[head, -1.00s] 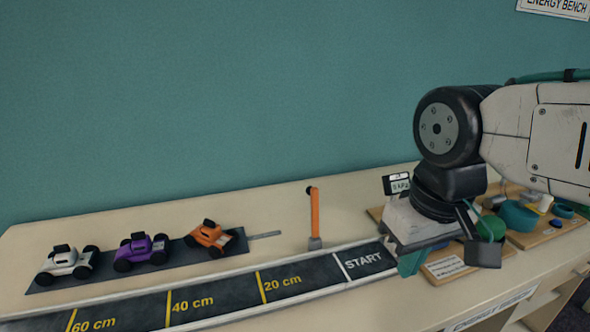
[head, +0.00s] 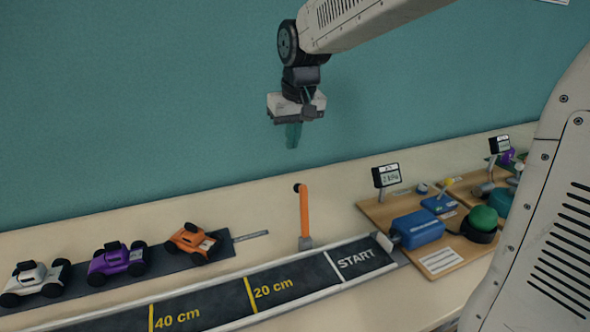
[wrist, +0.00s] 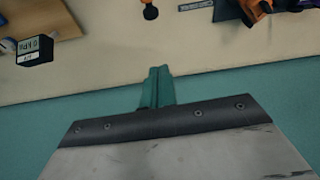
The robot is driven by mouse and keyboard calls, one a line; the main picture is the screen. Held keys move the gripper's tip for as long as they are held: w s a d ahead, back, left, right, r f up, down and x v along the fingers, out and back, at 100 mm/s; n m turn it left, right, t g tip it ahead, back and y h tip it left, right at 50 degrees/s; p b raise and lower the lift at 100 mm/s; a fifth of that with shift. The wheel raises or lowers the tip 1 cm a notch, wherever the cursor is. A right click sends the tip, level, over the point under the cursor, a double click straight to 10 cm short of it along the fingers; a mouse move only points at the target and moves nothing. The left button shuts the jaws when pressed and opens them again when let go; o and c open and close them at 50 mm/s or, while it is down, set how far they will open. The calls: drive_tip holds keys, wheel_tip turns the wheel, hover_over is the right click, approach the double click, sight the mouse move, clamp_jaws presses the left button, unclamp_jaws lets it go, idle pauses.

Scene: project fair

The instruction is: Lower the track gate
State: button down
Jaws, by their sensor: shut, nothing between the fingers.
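The track gate is an orange arm (head: 304,212) standing upright on a small grey base at the far edge of the dark track (head: 290,289), beside the 20 cm to START stretch. Its dark top end also shows at the upper edge of the wrist view (wrist: 151,12). My gripper (head: 293,143) points down, well above and behind the gate, in front of the teal wall. Its teal fingers (wrist: 157,88) are shut with nothing between them, and they are apart from the gate.
White, purple (head: 118,259) and orange toy cars stand on a dark strip at the left. A wooden board (head: 379,215) with a blue box (head: 418,229), green dome (head: 484,218) and small display (head: 386,176) lies right of START. The table around the gate is clear.

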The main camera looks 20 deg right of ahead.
sight(302, 209)
drive_tip(key=x, duration=1)
drive_tip(key=shift+s+d+r, duration=0.1)
drive_tip(key=shift+s+r, duration=0.05)
drive_tip(key=shift+s, duration=0.85)
drive_tip(key=shift+s+d+r, duration=0.1)
drive_tip(key=shift+s, duration=0.85)
drive_tip(key=shift+s, duration=0.1)
